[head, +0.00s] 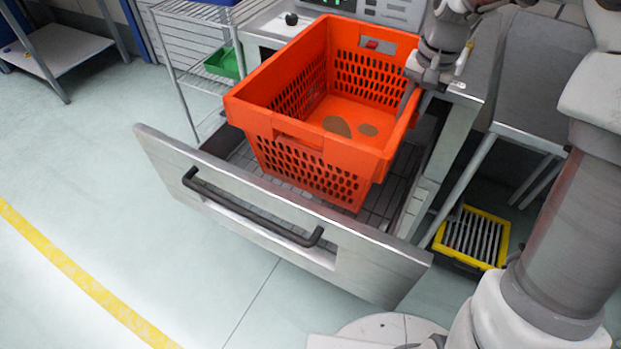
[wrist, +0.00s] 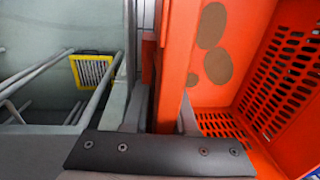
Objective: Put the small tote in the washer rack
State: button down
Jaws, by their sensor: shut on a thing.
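The washer rack (head: 378,190) is a wire grid in that drawer, partly hidden under the tote. Whether the tote rests on the rack or hangs just above it, I cannot tell. My gripper (head: 408,98) is shut on the tote's right wall. In the wrist view my gripper (wrist: 160,118) has one finger on each side of the orange wall (wrist: 177,60).
The drawer front (head: 270,215) has a black handle (head: 250,212). A wire shelf with a green bin (head: 222,63) stands at the left. A yellow-edged black crate (head: 472,238) is on the floor at the right, under a grey side table (head: 540,75). Floor at the left is clear.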

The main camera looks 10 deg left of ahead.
notch_tip(320, 180, down, 20)
jog(key=b, duration=0.5)
jog(key=shift+w+f, duration=0.15)
jog(key=shift+w, duration=0.15)
jog(key=shift+f, duration=0.15)
jog(key=c, duration=0.7)
grip_release()
